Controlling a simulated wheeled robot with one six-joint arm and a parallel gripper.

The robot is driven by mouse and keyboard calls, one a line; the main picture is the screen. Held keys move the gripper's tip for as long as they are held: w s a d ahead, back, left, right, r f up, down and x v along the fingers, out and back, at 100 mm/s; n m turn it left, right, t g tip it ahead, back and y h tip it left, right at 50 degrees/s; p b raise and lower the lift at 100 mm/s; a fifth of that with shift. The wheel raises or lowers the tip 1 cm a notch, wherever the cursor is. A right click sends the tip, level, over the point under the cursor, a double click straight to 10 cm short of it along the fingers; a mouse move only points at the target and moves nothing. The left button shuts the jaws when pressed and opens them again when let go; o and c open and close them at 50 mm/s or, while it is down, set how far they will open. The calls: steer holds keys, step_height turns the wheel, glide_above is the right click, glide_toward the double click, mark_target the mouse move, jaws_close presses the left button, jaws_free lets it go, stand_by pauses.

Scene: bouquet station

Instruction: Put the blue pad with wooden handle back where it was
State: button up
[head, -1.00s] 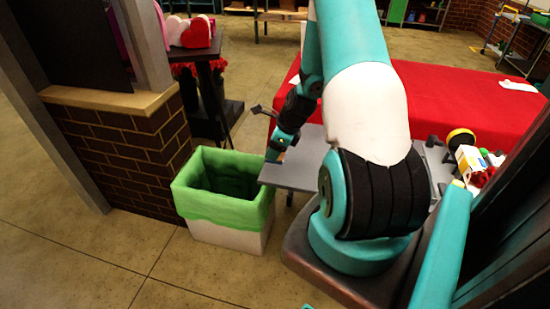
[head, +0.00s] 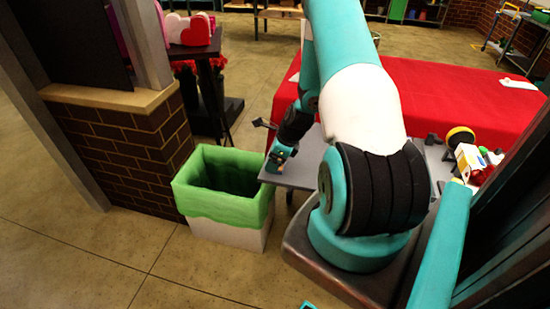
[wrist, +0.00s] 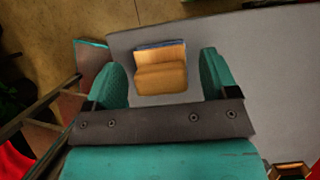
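The blue pad with wooden handle (wrist: 161,76) lies on a grey board in the wrist view. Its tan wooden handle faces the camera, and only a thin blue edge shows at its far side. My gripper (wrist: 162,62) is open, with one teal finger on each side of the wooden handle. A narrow gap shows between the handle and each finger. In the head view my gripper (head: 277,165) is low over the left end of the grey board (head: 304,167). The pad cannot be made out clearly there.
A bin with a green liner (head: 222,207) stands just left of the board. A red-covered table (head: 440,100) is behind. A yellow round item (head: 460,136) and a white-and-yellow carton (head: 468,158) sit at the right. A brick half-wall (head: 120,150) stands at left.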

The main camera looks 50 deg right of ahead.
steer(key=b+v, duration=0.2)
steer(key=v, duration=1)
steer(key=w+a+r+n+y, duration=0.1)
steer(key=w+a+r+n, duration=0.1)
steer(key=a+r+n, duration=0.3)
steer(key=w+a+r+n, duration=0.2)
steer(key=w+a+n, duration=0.1)
steer(key=a+n, duration=0.3)
steer(key=s+a+r+n+g, duration=0.1)
steer(key=a+r+n, duration=0.15)
steer(key=a, duration=0.25)
steer(key=a+r+n+y, duration=0.1)
steer(key=a+r+n, duration=0.1)
steer(key=a+n, duration=0.25)
steer(key=s+a+r+n+g, duration=0.1)
steer(key=a+r+n, duration=0.15)
steer(key=a, duration=0.35)
steer(key=s+a+r+n+g, duration=0.1)
steer(key=s+a+r+n, duration=0.1)
steer(key=s+a+n, duration=0.4)
steer(key=s+a+r+n+g, duration=0.1)
steer(key=s+a+r+n, duration=0.2)
steer(key=s+a+n, duration=0.4)
steer(key=s+n, duration=0.1)
steer(key=n, duration=0.4)
steer(key=shift+a+r, duration=0.3)
steer(key=shift+c, duration=0.5)
